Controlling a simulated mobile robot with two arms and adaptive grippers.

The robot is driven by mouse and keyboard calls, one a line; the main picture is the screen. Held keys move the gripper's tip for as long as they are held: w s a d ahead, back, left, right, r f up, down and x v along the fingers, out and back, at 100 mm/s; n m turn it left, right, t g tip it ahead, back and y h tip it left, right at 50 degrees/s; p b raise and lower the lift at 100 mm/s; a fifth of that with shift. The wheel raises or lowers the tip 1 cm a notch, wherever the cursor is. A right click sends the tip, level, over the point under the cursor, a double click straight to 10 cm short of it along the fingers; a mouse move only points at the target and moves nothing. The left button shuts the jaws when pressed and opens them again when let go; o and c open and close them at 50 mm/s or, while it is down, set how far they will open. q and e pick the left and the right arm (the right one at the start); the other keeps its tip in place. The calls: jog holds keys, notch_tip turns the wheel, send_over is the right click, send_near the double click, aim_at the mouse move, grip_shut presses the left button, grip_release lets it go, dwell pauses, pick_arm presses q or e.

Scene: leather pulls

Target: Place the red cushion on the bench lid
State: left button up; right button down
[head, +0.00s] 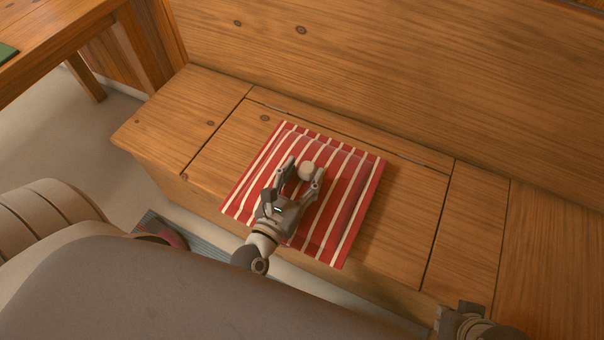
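The red cushion (347,209), with cream stripes, lies flat over the bench lid (222,146) in the head view. Its near edge reaches past the bench's front edge; I cannot tell whether it rests fully on the lid or is slightly above it. My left gripper (304,169) is over the middle of the cushion, its two fingers apart on either side of a pale round knob. I cannot tell whether the fingers press on the knob. My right gripper (470,309) is at the bottom right edge, partly cut off, away from the cushion.
The wooden bench has a tall backrest (410,75) behind the lid. Fixed seat boards (466,235) continue to the right. A wooden table (62,32) with a green item (7,51) stands at the top left. Bare lid shows left and right of the cushion.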

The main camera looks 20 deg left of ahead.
pick_arm(q)
jog(key=shift+r, duration=0.15)
jog(key=s, duration=1.2)
jog(key=shift+a+r, duration=0.2)
